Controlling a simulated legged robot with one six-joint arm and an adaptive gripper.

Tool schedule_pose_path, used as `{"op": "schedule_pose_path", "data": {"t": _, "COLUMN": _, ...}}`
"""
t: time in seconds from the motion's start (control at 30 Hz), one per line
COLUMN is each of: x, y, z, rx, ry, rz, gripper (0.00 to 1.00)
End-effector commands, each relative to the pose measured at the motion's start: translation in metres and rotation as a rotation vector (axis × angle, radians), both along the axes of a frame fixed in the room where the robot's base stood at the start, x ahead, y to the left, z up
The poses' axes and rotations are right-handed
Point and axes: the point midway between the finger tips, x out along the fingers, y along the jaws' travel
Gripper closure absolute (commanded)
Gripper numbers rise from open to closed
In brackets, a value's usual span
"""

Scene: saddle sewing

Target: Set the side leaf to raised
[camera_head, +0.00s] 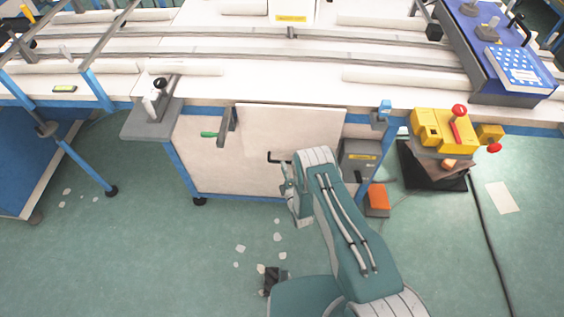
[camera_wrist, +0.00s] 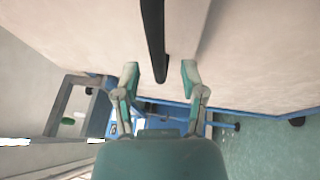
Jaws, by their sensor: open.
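The side leaf (camera_head: 268,128) is a cream panel hanging down, close to vertical, at the front edge of the long table. Its cream face also fills much of the upper wrist view (camera_wrist: 255,60). A dark bar handle (camera_head: 275,155) stands out from the leaf's lower part. In the wrist view this black handle (camera_wrist: 152,35) comes down from the top, with its end between my fingertips. My gripper (camera_wrist: 160,75) is open, one finger to each side of the handle's end, with gaps visible. In the head view my arm partly hides the gripper and the leaf's lower right.
A yellow machine (camera_head: 438,130) stands farther right. The green floor in front has white scraps.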

Motion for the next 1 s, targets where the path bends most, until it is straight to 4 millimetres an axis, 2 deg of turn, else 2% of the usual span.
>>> {"op": "schedule_pose_path", "data": {"t": 0.1, "x": 0.015, "y": 0.006, "z": 0.003, "rx": 0.001, "ry": -0.002, "rz": 0.000, "gripper": 0.46}}
{"op": "schedule_pose_path", "data": {"t": 0.2, "x": 0.022, "y": 0.008, "z": 0.004, "rx": 0.001, "ry": -0.001, "rz": 0.000, "gripper": 0.46}}
{"op": "schedule_pose_path", "data": {"t": 0.5, "x": 0.024, "y": 0.009, "z": 0.004, "rx": 0.001, "ry": 0.001, "rz": -0.001, "gripper": 0.46}}
{"op": "schedule_pose_path", "data": {"t": 0.53, "x": 0.024, "y": 0.009, "z": 0.004, "rx": 0.001, "ry": 0.001, "rz": -0.001, "gripper": 0.55}}
{"op": "schedule_pose_path", "data": {"t": 0.63, "x": 0.024, "y": 0.009, "z": 0.004, "rx": 0.001, "ry": 0.001, "rz": -0.001, "gripper": 1.00}}
{"op": "schedule_pose_path", "data": {"t": 1.0, "x": 0.024, "y": 0.009, "z": 0.003, "rx": -0.001, "ry": 0.017, "rz": 0.001, "gripper": 1.00}}
